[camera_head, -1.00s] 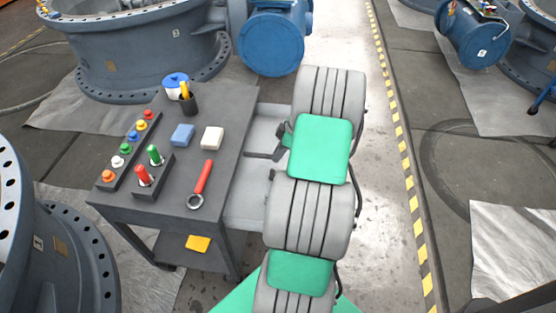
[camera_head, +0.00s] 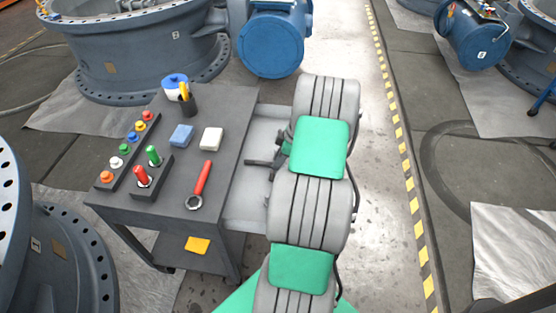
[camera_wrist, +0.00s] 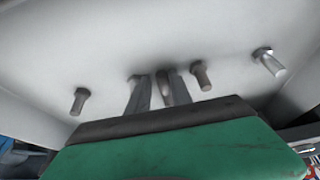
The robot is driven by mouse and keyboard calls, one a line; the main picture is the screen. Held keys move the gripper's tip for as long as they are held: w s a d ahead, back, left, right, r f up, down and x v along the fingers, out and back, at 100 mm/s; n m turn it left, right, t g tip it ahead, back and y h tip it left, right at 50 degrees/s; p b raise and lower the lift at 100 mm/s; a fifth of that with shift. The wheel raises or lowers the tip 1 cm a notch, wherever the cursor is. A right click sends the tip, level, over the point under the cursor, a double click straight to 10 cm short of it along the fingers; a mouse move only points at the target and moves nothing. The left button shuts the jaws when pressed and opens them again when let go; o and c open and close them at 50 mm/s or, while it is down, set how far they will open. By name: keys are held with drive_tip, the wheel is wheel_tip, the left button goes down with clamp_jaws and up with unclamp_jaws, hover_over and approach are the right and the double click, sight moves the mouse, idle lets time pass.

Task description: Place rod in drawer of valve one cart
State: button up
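My gripper (camera_head: 265,168) reaches into the pale, open drawer (camera_head: 245,205) on the right side of the dark cart (camera_head: 225,130). In the wrist view the drawer's pale floor (camera_wrist: 100,45) fills most of the picture. My two fingers (camera_wrist: 157,92) stand a little apart there, with a short grey rod (camera_wrist: 163,82) between them. I cannot tell whether both fingers touch it. Other short grey rods with wider heads stand apart in the drawer, one to the left (camera_wrist: 78,100) and two to the right, near (camera_wrist: 202,75) and far (camera_wrist: 270,62).
Large grey valves stand behind (camera_head: 140,50) and at lower left (camera_head: 70,260).

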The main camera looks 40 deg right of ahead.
drive_tip(key=p+v, duration=0.2)
drive_tip(key=v, duration=1)
drive_tip(key=w+a+r+m+g+h, duration=0.15)
drive_tip(key=a+r, duration=0.25)
drive_tip(key=a, duration=0.5)
drive_tip(key=w+a+r+m+y, duration=0.1)
drive_tip(key=w+a+r, duration=0.25)
drive_tip(key=a, duration=0.55)
drive_tip(key=s+a+r+m+h, duration=0.1)
drive_tip(key=s+a+m, duration=0.1)
drive_tip(key=s+a, duration=0.4)
drive_tip(key=s+a+r+m+h, duration=0.1)
drive_tip(key=s+a+m, duration=0.2)
drive_tip(key=a, duration=0.9)
drive_tip(key=s, duration=0.3)
drive_tip(key=shift+a, duration=0.35)
drive_tip(key=shift+d, duration=0.1)
